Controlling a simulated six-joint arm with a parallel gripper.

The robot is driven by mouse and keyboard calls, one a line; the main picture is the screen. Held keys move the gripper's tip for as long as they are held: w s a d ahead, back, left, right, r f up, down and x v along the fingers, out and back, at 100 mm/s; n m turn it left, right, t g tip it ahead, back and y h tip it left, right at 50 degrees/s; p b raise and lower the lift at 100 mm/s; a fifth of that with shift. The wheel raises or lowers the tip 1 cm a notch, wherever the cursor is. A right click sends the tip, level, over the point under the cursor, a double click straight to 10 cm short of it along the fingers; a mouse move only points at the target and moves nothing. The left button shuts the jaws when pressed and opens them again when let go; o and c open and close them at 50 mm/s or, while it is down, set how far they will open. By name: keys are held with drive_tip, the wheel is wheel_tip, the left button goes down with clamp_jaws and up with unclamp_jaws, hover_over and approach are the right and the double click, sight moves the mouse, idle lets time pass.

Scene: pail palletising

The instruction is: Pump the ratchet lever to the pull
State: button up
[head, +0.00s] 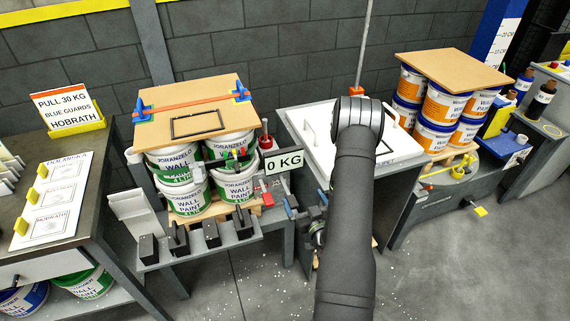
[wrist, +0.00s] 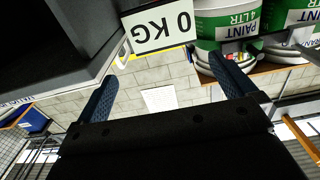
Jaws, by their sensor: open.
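An orange strap (head: 190,104) runs over the board (head: 160,122) on the left stack of pails (head: 238,184), with a blue guard (head: 241,92) at each end. A small red, green and dark fitting (head: 236,158) sits at the front of these pails; it may be the ratchet, but its lever is not clear. The readout (head: 284,161) says 0 KG and also shows upside down in the wrist view (wrist: 157,29). My gripper (wrist: 161,70) is open and empty, its blue fingers apart below the readout. In the head view my arm mostly hides it.
A sign (head: 65,107) on the left bench reads PULL 30 KG, BLUE GUARDS, HOBRATH. Several dark blocks (head: 212,234) stand on a shelf before the pails. A white-topped bench (head: 318,130) is behind my arm. A second pail stack (head: 440,104) stands right. Floor is clear at front right.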

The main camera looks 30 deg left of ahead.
drive_tip(key=shift+s+d, duration=0.3)
drive_tip(key=shift+s, duration=0.05)
